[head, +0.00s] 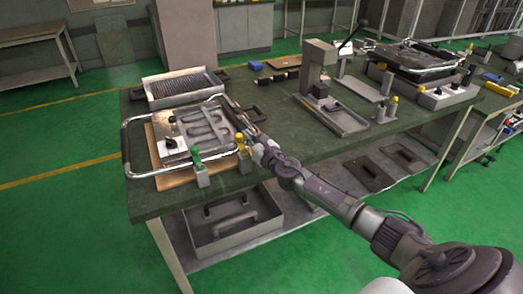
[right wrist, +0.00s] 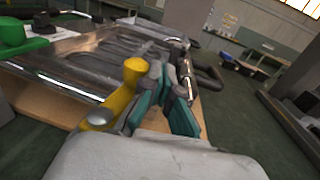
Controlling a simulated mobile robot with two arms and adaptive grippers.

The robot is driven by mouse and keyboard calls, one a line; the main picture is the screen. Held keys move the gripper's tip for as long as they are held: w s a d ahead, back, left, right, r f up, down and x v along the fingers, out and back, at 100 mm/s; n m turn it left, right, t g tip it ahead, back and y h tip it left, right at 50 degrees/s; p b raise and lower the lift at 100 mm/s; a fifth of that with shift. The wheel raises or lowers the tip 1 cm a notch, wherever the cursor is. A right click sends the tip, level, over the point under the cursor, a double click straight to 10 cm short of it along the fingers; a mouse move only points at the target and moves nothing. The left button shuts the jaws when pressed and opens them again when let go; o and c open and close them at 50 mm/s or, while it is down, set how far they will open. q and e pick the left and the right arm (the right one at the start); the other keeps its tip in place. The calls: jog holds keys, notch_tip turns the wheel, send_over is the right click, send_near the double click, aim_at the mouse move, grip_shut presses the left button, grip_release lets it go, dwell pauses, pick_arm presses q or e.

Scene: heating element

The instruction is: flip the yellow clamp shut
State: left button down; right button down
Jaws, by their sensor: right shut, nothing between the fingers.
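The yellow clamp (head: 240,140) stands at the near right corner of the heating element plate (head: 172,131) on the green table. In the right wrist view the yellow clamp's lever (right wrist: 125,82) stands up at a slant, just left of my fingers. My right gripper (head: 257,143) is beside the clamp, on its right in the head view. Its teal fingers (right wrist: 164,88) are shut with nothing between them. They are close to the lever; I cannot tell whether they touch it. My arm and fingers hide part of the clamp. My left gripper is out of view.
A green clamp (head: 197,165) stands left of the yellow one. A metal tube frame (head: 126,150) surrounds the plate, which lies on a wooden board (head: 172,182). A grey tray (head: 182,90) is behind it. A press-like stand (head: 318,72) is to the right, with bare table between.

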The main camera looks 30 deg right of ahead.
jog(key=s, duration=1.2)
jog(key=shift+d, duration=0.1)
